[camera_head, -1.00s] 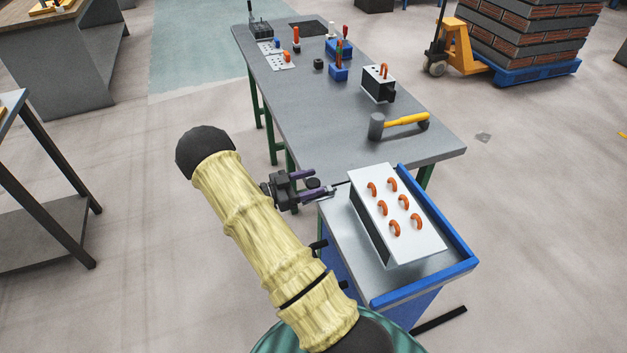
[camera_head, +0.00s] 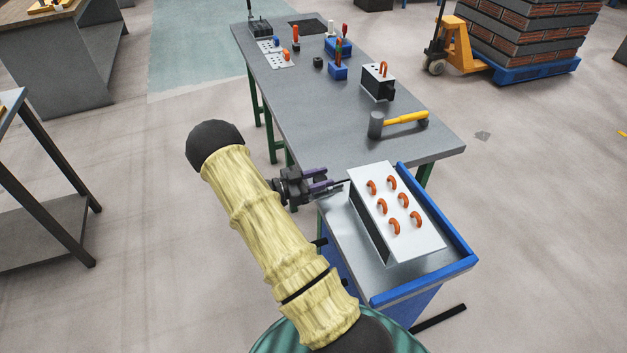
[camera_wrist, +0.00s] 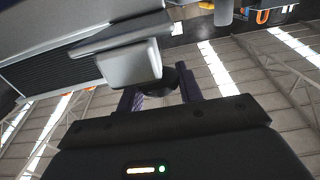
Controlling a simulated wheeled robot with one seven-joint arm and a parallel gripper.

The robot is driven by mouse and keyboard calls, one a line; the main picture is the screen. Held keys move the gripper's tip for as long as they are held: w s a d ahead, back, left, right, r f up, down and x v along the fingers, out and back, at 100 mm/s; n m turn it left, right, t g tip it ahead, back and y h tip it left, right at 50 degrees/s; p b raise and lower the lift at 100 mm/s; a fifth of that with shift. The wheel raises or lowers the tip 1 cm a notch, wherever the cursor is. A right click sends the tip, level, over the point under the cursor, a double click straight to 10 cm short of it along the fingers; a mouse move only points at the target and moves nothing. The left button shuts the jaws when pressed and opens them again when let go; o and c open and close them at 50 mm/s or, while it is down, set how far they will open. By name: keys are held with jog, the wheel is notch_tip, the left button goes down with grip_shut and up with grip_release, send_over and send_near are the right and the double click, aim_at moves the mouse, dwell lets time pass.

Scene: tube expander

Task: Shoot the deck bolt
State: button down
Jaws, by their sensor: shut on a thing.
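My gripper (camera_head: 328,180) is at the far left corner of the blue cart, beside the white-topped box. Its purple fingers are shut on a dark part of the deck bolt, and a thin dark rod (camera_head: 346,181) shows between the fingertips and the box. In the wrist view a dark round piece of the deck bolt (camera_wrist: 170,77) sits between the purple fingers. A pale grey block (camera_wrist: 137,64) under a plate edge is close in front of it. The rest of the bolt is hidden by the fingers and the box.
The box (camera_head: 408,235) with several orange bent tubes stands on the cart, whose blue rim (camera_head: 425,283) runs along its right and near sides. A grey table (camera_head: 330,130) lies just beyond, with a hammer (camera_head: 400,121) near its front edge. Open floor lies left.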

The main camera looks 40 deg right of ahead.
jog(key=shift+x, duration=0.75)
jog(key=c, duration=0.9)
grip_release()
jog(key=shift+d, duration=0.1)
jog(key=b+v, duration=0.2)
jog(key=v, duration=1.5)
jog(key=shift+a, duration=0.25)
